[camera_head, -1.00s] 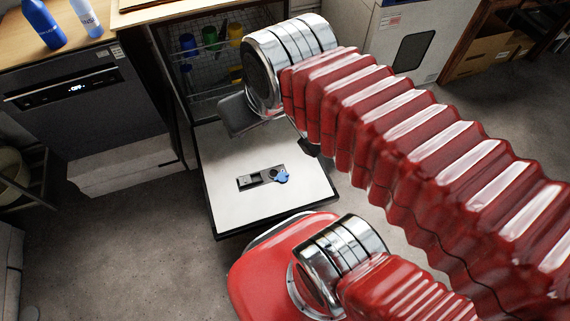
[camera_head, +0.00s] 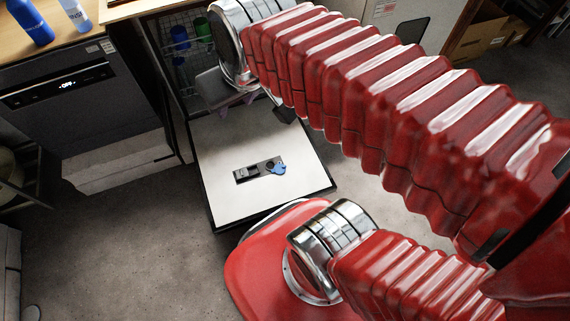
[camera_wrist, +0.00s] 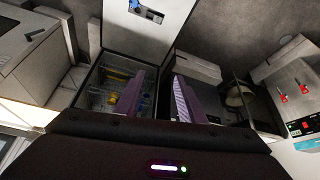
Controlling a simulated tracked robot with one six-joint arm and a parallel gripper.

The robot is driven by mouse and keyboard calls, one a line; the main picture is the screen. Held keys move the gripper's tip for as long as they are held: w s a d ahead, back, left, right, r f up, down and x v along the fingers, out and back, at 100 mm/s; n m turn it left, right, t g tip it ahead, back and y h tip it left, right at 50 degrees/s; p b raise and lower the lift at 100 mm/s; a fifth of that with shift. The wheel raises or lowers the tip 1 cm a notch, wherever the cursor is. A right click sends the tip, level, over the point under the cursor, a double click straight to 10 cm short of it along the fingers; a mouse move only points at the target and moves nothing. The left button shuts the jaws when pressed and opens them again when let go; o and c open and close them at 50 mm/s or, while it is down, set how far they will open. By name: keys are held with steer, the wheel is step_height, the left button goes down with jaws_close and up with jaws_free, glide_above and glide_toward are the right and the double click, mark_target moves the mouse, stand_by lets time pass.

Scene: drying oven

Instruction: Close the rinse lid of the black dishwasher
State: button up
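The open dishwasher door (camera_head: 225,197) lies folded down with its pale inner face up and a black edge. A dark dispenser panel (camera_head: 244,174) sits in it, with the small blue rinse lid (camera_head: 277,168) at its right end. The lid appears raised, but its exact angle is too small to tell. In the wrist view the door (camera_wrist: 165,30) is at the top, with the blue lid (camera_wrist: 134,5) near the frame edge. My gripper (camera_wrist: 158,88) is open and empty, its two purple fingers apart. In the head view, its fingers show partly above the door's far end, near the tub opening.
Inside the tub is a wire rack with a blue cup (camera_head: 180,37) and a green cup (camera_head: 203,28). A closed dark dishwasher (camera_head: 80,100) stands to the left, under a wooden counter with blue bottles (camera_head: 29,20). Bare floor (camera_head: 110,250) lies in front.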

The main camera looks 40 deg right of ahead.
steer(key=w+d+f+g, duration=0.1)
steer(key=w+d+f, duration=0.25)
steer(key=w, duration=0.35)
steer(key=w+d+f+g, duration=0.1)
steer(key=w+d+f, duration=0.2)
steer(key=w+f, duration=0.25)
steer(key=w+d+f+m+g, duration=0.1)
steer(key=w+d+f, duration=0.25)
steer(key=f, duration=0.35)
steer(key=w+d+f+m, duration=0.1)
steer(key=w+d+f, duration=0.2)
steer(key=w+f, duration=0.25)
steer(key=m+g, duration=0.1)
steer(key=g, duration=0.1)
glide_above(284, 167)
step_height(284, 167, down, 38)
steer(key=f, duration=0.1)
steer(key=shift+d+r, duration=0.15)
steer(key=shift+r, duration=0.1)
steer(key=shift+f, duration=0.1)
steer(key=shift+f, duration=6.8)
